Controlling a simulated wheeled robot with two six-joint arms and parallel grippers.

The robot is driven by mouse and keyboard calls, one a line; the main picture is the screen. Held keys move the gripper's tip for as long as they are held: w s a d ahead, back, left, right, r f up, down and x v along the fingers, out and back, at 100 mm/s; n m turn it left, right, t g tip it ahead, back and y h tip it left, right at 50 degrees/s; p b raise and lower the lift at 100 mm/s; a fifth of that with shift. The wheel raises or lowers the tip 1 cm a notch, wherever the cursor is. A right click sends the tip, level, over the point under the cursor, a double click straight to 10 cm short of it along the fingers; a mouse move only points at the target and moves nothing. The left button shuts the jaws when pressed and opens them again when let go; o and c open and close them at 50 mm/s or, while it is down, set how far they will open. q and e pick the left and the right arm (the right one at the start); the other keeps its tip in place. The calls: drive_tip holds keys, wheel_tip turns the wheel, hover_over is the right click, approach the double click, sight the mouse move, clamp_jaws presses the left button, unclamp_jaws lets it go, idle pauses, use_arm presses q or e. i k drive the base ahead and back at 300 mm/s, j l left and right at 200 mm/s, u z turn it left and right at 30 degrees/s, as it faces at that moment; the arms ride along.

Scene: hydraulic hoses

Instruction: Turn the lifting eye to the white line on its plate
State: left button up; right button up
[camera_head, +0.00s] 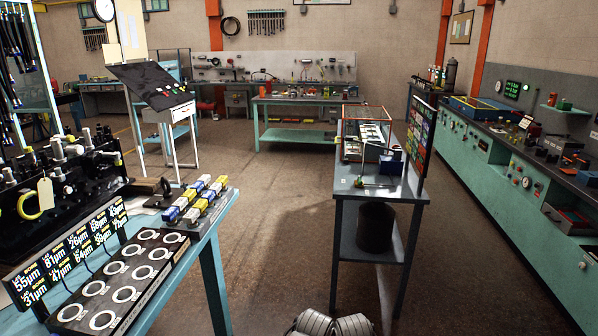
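I cannot make out the lifting eye, its plate or the white line for certain. A yellow curved piece (29,205), open in outline, shows at the left on a black machine block (85,190), and a pale tag (46,194) hangs beside it. No white line can be told near it at this size.
A teal bench (213,262) at the lower left carries a black tray (75,325) of pale rings and several blue, yellow and white blocks. A dark cart (345,212) stands right of centre, a long teal counter (490,185) beyond it. The brown floor (275,235) between is clear.

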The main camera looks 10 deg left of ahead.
sight(166, 183)
drive_tip(key=i, duration=0.7)
drive_tip(key=i+j+z, duration=0.1)
drive_tip(key=i, duration=0.6)
drive_tip(key=i+j+u, duration=0.55)
drive_tip(key=i, duration=0.3)
